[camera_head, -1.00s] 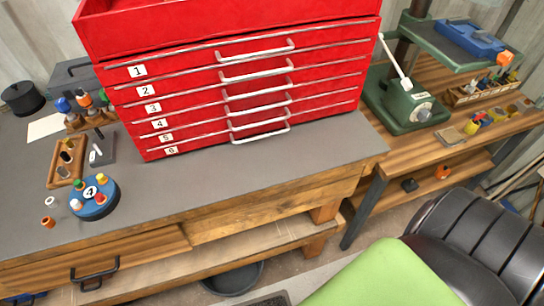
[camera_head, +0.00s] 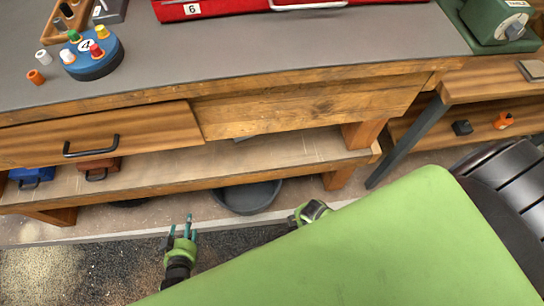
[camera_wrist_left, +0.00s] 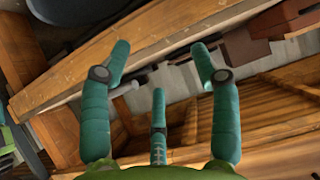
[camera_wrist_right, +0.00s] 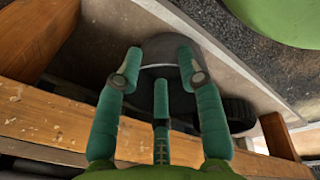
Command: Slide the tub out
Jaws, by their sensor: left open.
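The tub (camera_head: 247,197) is dark grey and round, on the floor under the bench's lower shelf. My left gripper (camera_head: 181,230) is open and empty, in front of the shelf and to the left of the tub. In the left wrist view its fingers (camera_wrist_left: 160,50) are spread, with shelf wood beyond. My right gripper (camera_head: 308,212) shows only partly in the head view, right of the tub and partly covered by a green panel. In the right wrist view its fingers (camera_wrist_right: 158,58) are apart, with the dark tub (camera_wrist_right: 165,75) behind and between them; I cannot tell if they touch.
The wooden bench (camera_head: 310,104) with its drawer (camera_head: 100,135) and lower shelf (camera_head: 230,172) overhangs the tub. A large green panel (camera_head: 400,240) fills the foreground right, beside a black ribbed thing (camera_head: 510,180). Speckled floor (camera_head: 70,270) at left is clear.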

